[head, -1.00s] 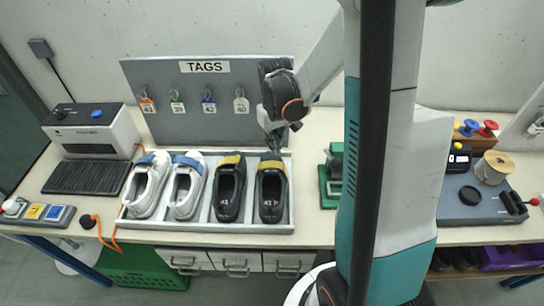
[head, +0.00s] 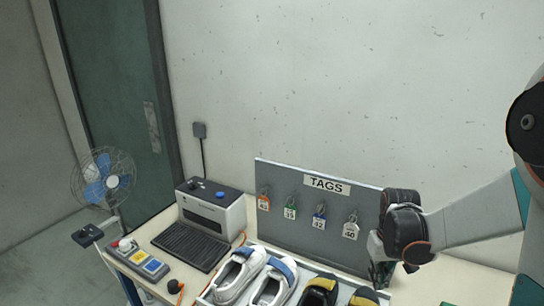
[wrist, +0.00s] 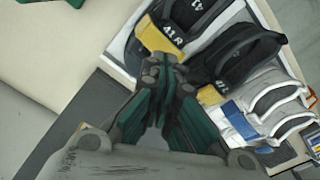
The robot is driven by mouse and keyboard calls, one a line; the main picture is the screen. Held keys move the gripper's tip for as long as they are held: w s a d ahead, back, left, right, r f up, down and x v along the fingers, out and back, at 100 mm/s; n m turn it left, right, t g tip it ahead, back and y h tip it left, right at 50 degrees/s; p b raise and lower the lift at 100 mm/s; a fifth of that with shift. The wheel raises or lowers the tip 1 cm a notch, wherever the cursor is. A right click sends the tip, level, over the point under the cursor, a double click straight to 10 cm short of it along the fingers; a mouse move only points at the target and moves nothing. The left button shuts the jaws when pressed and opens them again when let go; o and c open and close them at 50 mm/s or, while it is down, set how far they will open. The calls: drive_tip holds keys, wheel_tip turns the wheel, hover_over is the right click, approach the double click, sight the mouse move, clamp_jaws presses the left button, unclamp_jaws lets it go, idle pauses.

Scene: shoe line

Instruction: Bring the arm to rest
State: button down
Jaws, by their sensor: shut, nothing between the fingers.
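My gripper (head: 382,274) is at the right of the head view, pointing down in front of the grey tag board (head: 275,218), above the right end of the shoe tray. In the wrist view my gripper (wrist: 172,100) has its green fingers shut and empty. Black shoes with yellow straps (wrist: 160,38) lie beyond the fingertips in that view. The head view shows my wrist and forearm reaching in from the right, and the far part of the arm is cut off by the frame.
White shoes with blue straps (head: 243,273) share the tray with the black ones. A white printer-like machine (head: 212,212) with a black belt stands left. Tags hang on the board. A blue fan (head: 105,183) stands by the green door. The wall above is clear.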

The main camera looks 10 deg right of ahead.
drive_tip(key=s+a+r+t+b, duration=0.2)
drive_tip(key=s+a+t+b, duration=0.1)
drive_tip(key=s+a+b, duration=0.2)
drive_tip(key=s+a+r+t+b, duration=0.2)
drive_tip(key=s+a+t+b, duration=0.2)
drive_tip(key=s+a+b, duration=0.2)
drive_tip(key=shift+s+a+r+n, duration=0.25)
drive_tip(key=shift+s+a+n, duration=0.15)
drive_tip(key=shift+s+a, duration=0.8)
